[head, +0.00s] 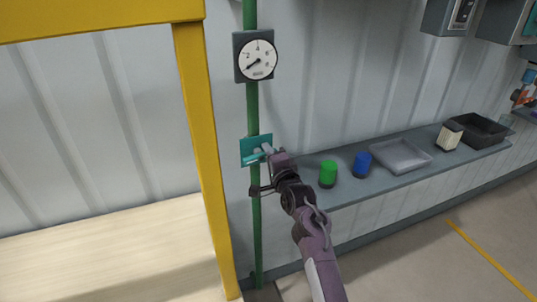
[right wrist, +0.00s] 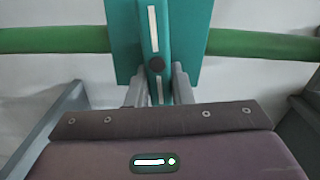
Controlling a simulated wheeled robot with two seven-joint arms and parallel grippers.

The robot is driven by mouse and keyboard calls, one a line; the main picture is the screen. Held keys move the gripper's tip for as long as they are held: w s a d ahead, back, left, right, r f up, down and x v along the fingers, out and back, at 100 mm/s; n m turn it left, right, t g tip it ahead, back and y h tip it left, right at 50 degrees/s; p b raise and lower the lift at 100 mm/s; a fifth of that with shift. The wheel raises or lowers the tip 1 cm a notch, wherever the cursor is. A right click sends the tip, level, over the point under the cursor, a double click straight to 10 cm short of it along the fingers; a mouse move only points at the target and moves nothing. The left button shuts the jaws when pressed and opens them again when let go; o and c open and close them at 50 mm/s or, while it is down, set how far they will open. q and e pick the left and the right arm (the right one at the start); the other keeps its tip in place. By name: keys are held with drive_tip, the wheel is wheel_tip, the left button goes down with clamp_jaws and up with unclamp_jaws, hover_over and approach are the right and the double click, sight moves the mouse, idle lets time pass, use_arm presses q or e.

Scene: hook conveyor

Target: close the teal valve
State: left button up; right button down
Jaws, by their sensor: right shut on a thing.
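The teal valve has a teal plate (head: 250,143) on a vertical green pipe (head: 256,225). In the right wrist view the plate (right wrist: 197,30) shows behind a teal handle (right wrist: 151,25) with white stripes and a dark round bolt. The handle lies across the pipe (right wrist: 50,40), close to square with it and slightly tilted. My right gripper (head: 266,150) is at the valve. In the right wrist view its two fingers (right wrist: 160,85) flank the handle near the bolt, shut on it. My left gripper is not in view.
A round gauge (head: 257,60) sits above the valve on the pipe. A yellow frame (head: 200,130) stands close at left. A shelf (head: 345,190) at right holds a green cup (head: 328,173), a blue cup (head: 362,164), a grey tray (head: 401,156) and a black bin (head: 480,130).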

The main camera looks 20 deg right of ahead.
drive_tip(key=c, duration=1.3)
unclamp_jaws()
